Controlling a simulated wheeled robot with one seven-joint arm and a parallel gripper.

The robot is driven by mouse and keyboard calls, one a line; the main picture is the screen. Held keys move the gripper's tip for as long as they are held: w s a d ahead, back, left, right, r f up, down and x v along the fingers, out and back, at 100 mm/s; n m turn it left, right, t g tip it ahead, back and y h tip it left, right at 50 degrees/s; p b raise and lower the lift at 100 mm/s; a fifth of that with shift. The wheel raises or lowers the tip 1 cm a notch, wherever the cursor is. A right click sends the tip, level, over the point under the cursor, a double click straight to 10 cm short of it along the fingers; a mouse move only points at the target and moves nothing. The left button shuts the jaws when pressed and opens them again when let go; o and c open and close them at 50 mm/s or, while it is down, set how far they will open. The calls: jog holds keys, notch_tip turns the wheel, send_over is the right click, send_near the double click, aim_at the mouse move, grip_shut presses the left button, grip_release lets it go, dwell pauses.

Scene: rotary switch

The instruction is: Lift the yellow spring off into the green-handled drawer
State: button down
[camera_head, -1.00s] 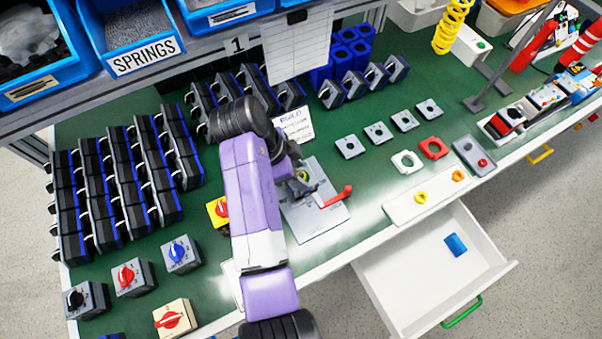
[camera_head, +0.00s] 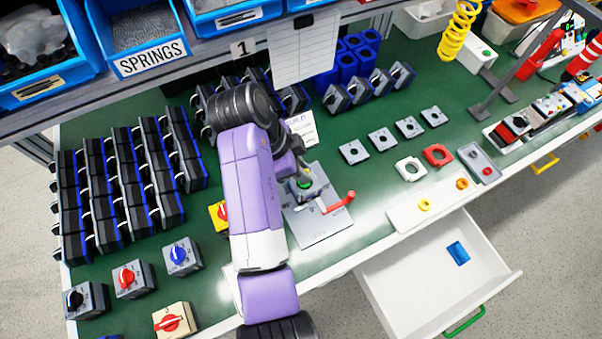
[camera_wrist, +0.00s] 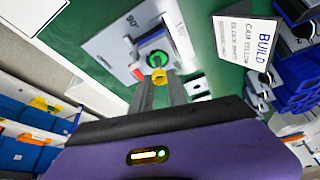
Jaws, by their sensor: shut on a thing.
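My gripper (camera_wrist: 160,88) is shut on a small yellow spring (camera_wrist: 158,77), held between the fingertips in the wrist view. Behind it is the grey fixture plate (camera_wrist: 118,45) with a round green part (camera_wrist: 157,59) at its centre. In the head view the gripper (camera_head: 303,170) is just above that green part (camera_head: 304,184), and the spring cannot be made out there. I cannot tell how large the gap below the spring is. The white drawer (camera_head: 400,300) with the green handle (camera_head: 464,322) stands open at the lower right, with a blue block (camera_head: 458,253) inside.
A red lever (camera_head: 342,202) sticks out to the right of the fixture. A white strip (camera_head: 440,204) with yellow and orange rings lies near the bench edge, between fixture and drawer. Black switch blocks (camera_head: 125,185) fill the left. A large yellow coil (camera_head: 458,30) hangs at the back right.

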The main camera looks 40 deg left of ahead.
notch_tip(320, 180, up, 16)
jog(key=p, duration=0.4)
jog(key=shift+r, duration=0.2)
notch_tip(320, 180, up, 8)
jog(key=p, duration=0.3)
jog(key=shift+r+p, duration=0.2)
jog(key=shift+p, duration=0.1)
dwell(1.0)
dwell(0.3)
